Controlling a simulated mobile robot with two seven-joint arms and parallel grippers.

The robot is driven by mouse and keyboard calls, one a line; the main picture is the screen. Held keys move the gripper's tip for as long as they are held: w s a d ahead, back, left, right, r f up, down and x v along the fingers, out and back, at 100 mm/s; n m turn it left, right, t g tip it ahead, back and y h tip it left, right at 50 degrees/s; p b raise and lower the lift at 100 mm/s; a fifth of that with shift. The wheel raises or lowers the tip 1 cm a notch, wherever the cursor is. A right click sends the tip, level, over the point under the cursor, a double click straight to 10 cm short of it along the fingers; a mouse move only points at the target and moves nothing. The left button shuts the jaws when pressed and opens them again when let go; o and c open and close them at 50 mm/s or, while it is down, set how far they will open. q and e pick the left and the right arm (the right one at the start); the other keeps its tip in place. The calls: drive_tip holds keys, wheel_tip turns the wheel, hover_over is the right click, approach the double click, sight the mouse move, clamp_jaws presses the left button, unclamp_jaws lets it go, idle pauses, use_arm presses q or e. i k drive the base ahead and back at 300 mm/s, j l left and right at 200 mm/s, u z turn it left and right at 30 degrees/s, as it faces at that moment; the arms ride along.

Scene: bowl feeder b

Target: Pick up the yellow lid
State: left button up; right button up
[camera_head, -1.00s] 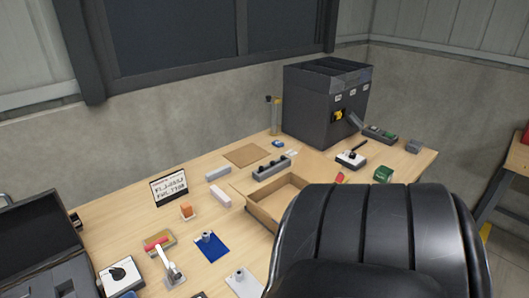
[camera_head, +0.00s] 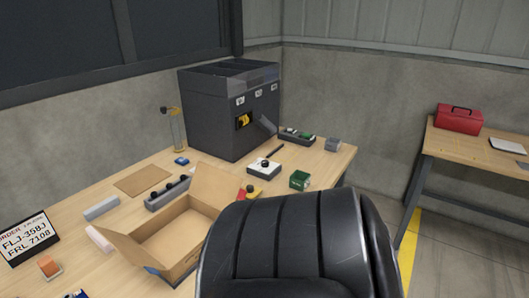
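I cannot pick out a yellow lid for certain. A small yellow and red piece (camera_head: 250,191) lies on the workbench behind the large black ribbed shape, which partly hides it. Another yellow part (camera_head: 243,121) sits on the front of the dark grey bowl feeder machine (camera_head: 215,115). Neither gripper is in view.
A large black ribbed shape (camera_head: 300,240) covers the lower middle. An open cardboard box (camera_head: 165,240) stands left of it. A green box (camera_head: 299,179) and a white switch box (camera_head: 263,168) stand behind it. A red toolbox (camera_head: 458,120) sits on a second table (camera_head: 470,145).

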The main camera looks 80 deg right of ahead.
sight(253, 191)
drive_tip(key=k+l, duration=0.1)
drive_tip(key=l, duration=0.3)
drive_tip(key=k+l, duration=0.15)
drive_tip(key=l, duration=0.25)
drive_tip(key=k+l+z, duration=0.1)
drive_tip(key=l, duration=0.3)
drive_tip(key=k+l, duration=0.15)
drive_tip(key=l, duration=0.25)
drive_tip(key=k+l, duration=0.1)
drive_tip(key=l, duration=0.3)
drive_tip(key=z, duration=0.05)
